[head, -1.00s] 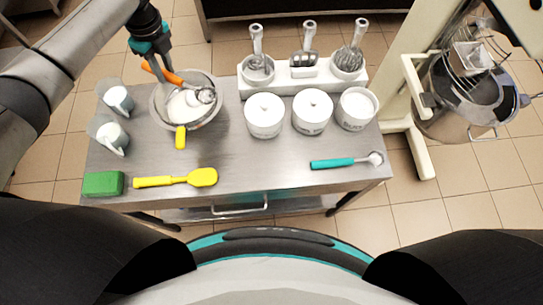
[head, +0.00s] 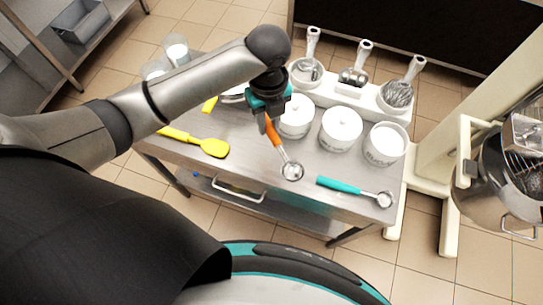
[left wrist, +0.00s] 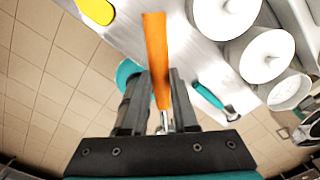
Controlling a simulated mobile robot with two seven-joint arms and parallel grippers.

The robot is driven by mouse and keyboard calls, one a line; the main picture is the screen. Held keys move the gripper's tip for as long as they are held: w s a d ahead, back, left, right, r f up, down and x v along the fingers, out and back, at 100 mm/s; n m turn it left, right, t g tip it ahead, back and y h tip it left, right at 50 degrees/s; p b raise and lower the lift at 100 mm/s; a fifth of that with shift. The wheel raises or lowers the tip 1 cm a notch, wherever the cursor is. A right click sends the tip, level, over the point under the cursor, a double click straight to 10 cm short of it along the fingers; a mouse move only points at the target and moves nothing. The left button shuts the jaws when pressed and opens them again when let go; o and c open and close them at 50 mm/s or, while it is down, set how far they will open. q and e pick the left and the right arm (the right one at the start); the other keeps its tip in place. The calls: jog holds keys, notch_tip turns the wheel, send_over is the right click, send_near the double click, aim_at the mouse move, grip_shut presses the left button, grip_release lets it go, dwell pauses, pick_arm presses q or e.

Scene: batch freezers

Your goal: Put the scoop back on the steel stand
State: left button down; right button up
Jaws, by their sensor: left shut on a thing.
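My left gripper (head: 268,121) is shut on the orange handle of a scoop (head: 291,171). In the head view the round metal scoop end hangs down and to the right, over the front part of the steel stand (head: 245,180); I cannot tell whether it touches the top. In the left wrist view the orange handle (left wrist: 156,55) runs between the fingers (left wrist: 158,88), and the scoop end is mostly hidden. A second scoop with a teal handle (head: 339,185) lies on the stand to the right. My right gripper is not in view.
White tubs (head: 341,128) stand right of and behind my left gripper. Behind them a white holder (head: 325,95) carries several metal utensils. A yellow spatula (head: 212,147) lies to the left. A mixer with a steel bowl (head: 497,180) stands at the right.

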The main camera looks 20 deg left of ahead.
aim_at(269, 126)
pick_arm(q)
notch_tip(269, 126, down, 10)
jog(key=shift+f+b, duration=0.1)
jog(key=shift+b, duration=0.75)
jog(key=shift+f, duration=0.65)
jog(key=shift+f+b, duration=0.55)
jog(key=shift+f, duration=1.25)
jog(key=shift+f, duration=0.2)
jog(key=c, duration=0.7)
grip_release()
notch_tip(269, 126, up, 12)
jog(key=p, duration=0.2)
jog(key=shift+r+p, duration=0.2)
jog(key=shift+p, duration=0.1)
